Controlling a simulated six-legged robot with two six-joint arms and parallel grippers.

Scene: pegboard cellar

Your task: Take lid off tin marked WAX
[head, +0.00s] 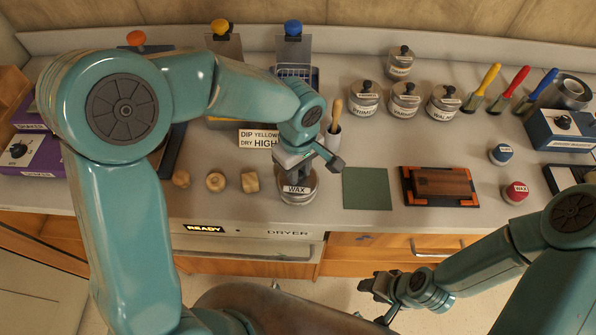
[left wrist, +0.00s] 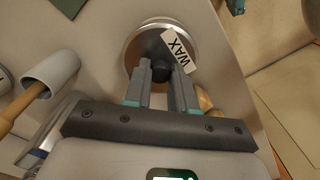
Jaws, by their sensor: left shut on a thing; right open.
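The tin marked WAX (head: 298,196) stands upright near the front edge of the counter, left of the green mat. It also shows in the left wrist view (left wrist: 138,42), with its white WAX label. My left gripper (head: 293,170) is above the tin with its fingers pointing down, shut on the dark knob of the lid (left wrist: 145,57). The fingers hide part of the lid, and I cannot tell whether it is seated or slightly raised. My right gripper (head: 380,289) is open and empty, in front of the counter, low in the head view.
A bare green mat (head: 367,188) lies right of the tin, beside a wooden block on a black tray (head: 410,199). Wooden pieces (head: 216,181) lie to the left. Several lidded tins (head: 365,102) stand behind. A cup with a wooden handle (head: 331,138) is close behind the gripper.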

